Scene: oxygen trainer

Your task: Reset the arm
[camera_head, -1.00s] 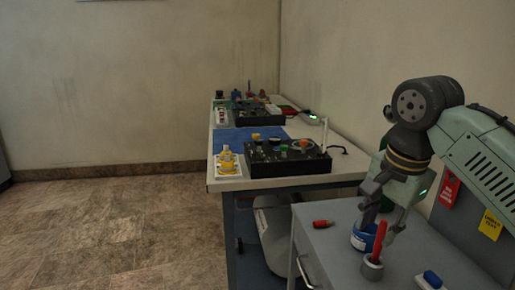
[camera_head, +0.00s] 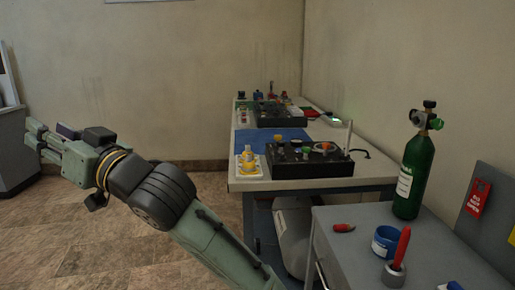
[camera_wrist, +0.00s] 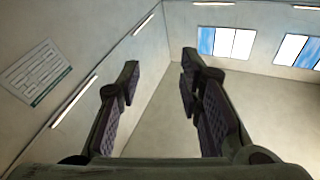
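My arm stretches to the left in the head view, over the open floor and clear of the benches. My gripper (camera_head: 40,142) is at its far end, pointing left. In the wrist view my gripper (camera_wrist: 160,90) has its two fingers wide apart with nothing between them.
A grey cabinet (camera_head: 345,225) at the right carries a green oxygen cylinder (camera_head: 415,175), a blue container (camera_head: 386,242), a red-handled tool (camera_head: 402,247) and a small red item (camera_head: 344,228). Behind it stands a workbench (camera_head: 240,182) with a black control panel (camera_head: 310,165). A grey unit (camera_head: 12,145) stands far left.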

